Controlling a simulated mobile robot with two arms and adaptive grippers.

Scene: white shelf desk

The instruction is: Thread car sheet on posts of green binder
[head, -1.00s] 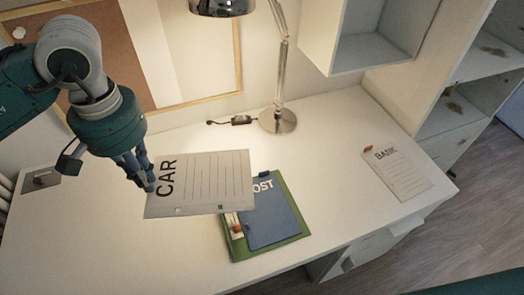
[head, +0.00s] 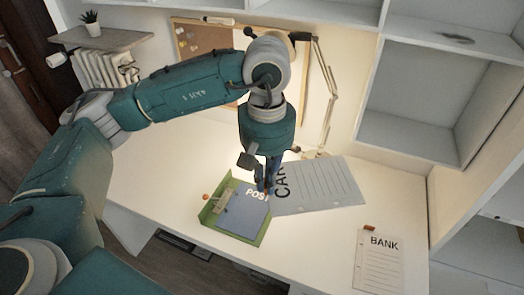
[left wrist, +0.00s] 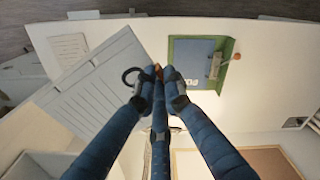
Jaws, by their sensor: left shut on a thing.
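My left gripper (head: 266,188) is shut on the edge of the grey-white car sheet (head: 325,188), which reads CAR. The sheet is tilted and extends to the right of the fingers. The green binder (head: 209,210) lies on the desk just left of the fingers, with a blue POST sheet (head: 240,215) in it. In the left wrist view the fingers (left wrist: 158,76) grip the edge of the car sheet (left wrist: 98,88), and the binder's green edge (left wrist: 231,50) and metal post part (left wrist: 215,66) show at upper right. Whether the sheet touches the binder is unclear. My right gripper is out of view.
A BANK sheet (head: 380,265) with a red-orange tab lies at the right of the desk (head: 310,245). A lamp (head: 328,100) stands behind the car sheet. A small orange knob (head: 206,196) is beside the binder. Shelves (head: 410,100) rise at right.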

